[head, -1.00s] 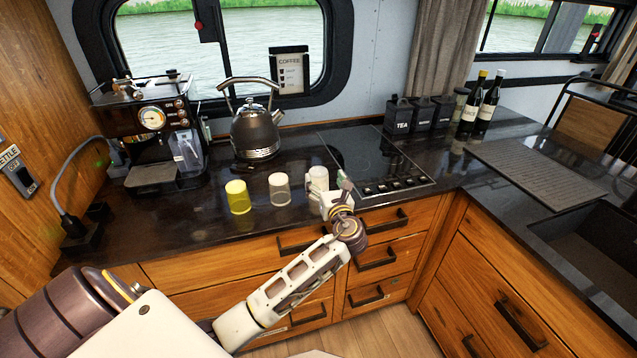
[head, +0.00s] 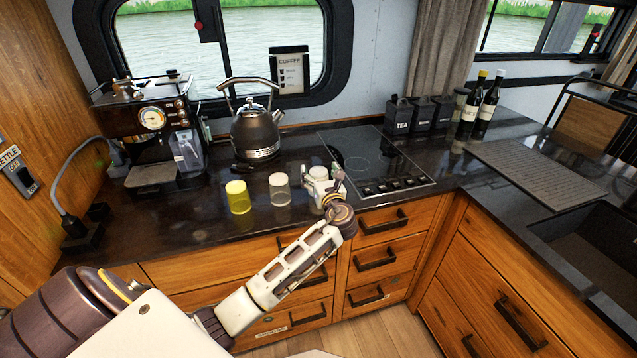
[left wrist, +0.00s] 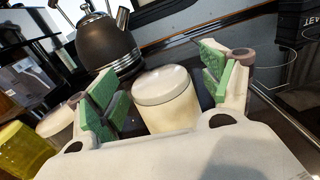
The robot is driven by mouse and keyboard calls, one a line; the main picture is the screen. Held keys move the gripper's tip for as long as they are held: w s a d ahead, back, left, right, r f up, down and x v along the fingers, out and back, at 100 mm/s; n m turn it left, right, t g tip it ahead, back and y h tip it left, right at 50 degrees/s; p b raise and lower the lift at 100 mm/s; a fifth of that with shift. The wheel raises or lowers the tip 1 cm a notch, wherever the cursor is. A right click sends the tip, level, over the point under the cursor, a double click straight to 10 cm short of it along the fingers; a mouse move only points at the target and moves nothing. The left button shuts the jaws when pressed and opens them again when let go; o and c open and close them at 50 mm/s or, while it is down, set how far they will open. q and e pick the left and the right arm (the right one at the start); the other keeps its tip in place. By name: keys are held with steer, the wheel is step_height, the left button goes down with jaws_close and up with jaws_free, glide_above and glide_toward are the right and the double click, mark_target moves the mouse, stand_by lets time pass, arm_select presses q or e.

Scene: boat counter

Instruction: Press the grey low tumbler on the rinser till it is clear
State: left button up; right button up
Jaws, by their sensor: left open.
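Three low tumblers stand in a row on the dark counter: a yellow one (head: 238,197), a pale greyish one (head: 279,190) and a cream-white one (head: 318,173). I cannot tell for sure which pale one is the grey tumbler. My left gripper (head: 322,186) is open at the cream-white tumbler. In the left wrist view this tumbler (left wrist: 166,100) stands upright between the green-padded fingers of the gripper (left wrist: 160,85), with gaps on both sides. The greyish tumbler (left wrist: 58,121) and yellow tumbler (left wrist: 24,152) are to its left. I cannot make out a rinser.
A kettle (head: 255,132) stands behind the tumblers, with a coffee machine (head: 150,125) to its left. A cooktop (head: 372,160) lies right of my left gripper. A ribbed mat (head: 535,170) and sink (head: 590,250) are at the right.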

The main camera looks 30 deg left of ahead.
arm_select(q)
steer(key=shift+w+a, duration=0.25)
steer(key=shift+w, duration=0.05)
steer(key=c, duration=1.3)
steer(key=shift+r, duration=0.1)
steer(key=shift+r+p, duration=0.45)
steer(key=shift+r, duration=4.5)
